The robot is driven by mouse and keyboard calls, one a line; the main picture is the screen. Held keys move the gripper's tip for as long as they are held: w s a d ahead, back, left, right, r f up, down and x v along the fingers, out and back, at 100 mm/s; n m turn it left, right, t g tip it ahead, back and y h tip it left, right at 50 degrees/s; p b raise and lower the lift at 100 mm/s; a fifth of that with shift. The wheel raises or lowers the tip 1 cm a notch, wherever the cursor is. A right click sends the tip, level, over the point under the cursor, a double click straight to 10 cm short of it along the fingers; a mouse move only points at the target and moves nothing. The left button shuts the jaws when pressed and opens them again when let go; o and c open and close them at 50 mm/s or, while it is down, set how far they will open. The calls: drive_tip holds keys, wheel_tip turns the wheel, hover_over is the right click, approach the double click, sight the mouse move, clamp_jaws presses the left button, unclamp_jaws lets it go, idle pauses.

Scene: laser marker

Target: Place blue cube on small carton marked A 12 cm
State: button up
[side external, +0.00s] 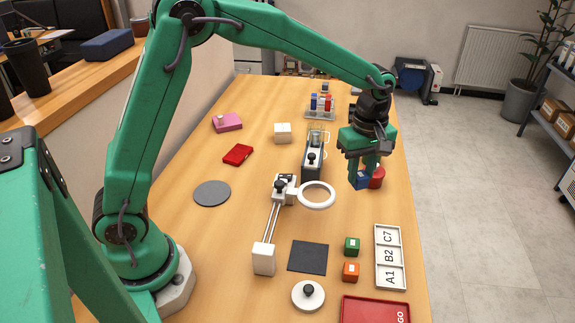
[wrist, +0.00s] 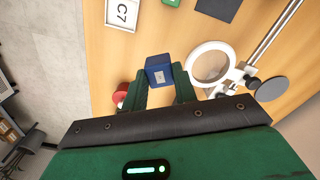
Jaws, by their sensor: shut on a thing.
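My gripper (side external: 363,170) is shut on a blue cube (side external: 359,182), at the right side of the table. In the wrist view the cube (wrist: 158,70), with a pale label on it, sits between the two green fingertips (wrist: 158,84). It looks held above the table, but the height is hard to judge. I cannot make out a small carton marked A on the table. A small whitish block (side external: 283,132) stands farther back, with no readable mark. A white tray (side external: 378,256) bears the labels A1, B2 and C7.
A red round thing (side external: 378,178) stands close beside the cube. A ring magnifier (side external: 317,195) and a dark device (side external: 312,155) stand to the left. The table's right edge is close.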

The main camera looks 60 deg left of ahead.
drive_tip(key=w+a+r+n, duration=0.1)
drive_tip(key=w+a+n, duration=0.2)
drive_tip(key=a, duration=0.4)
drive_tip(key=w+a+r+n, duration=0.1)
drive_tip(key=w+a+n, duration=0.2)
drive_tip(key=a, duration=0.4)
drive_tip(key=n, duration=0.6)
hover_over(282, 127)
wheel_tip(282, 127, down, 6)
drive_tip(key=shift+r, duration=0.2)
drive_tip(key=shift+d+f, duration=0.1)
drive_tip(key=shift+f, duration=1.9)
drive_tip(key=shift+f, duration=0.2)
drive_tip(key=o, duration=0.9)
drive_tip(key=shift+o, duration=0.2)
drive_tip(key=shift+r, duration=0.15)
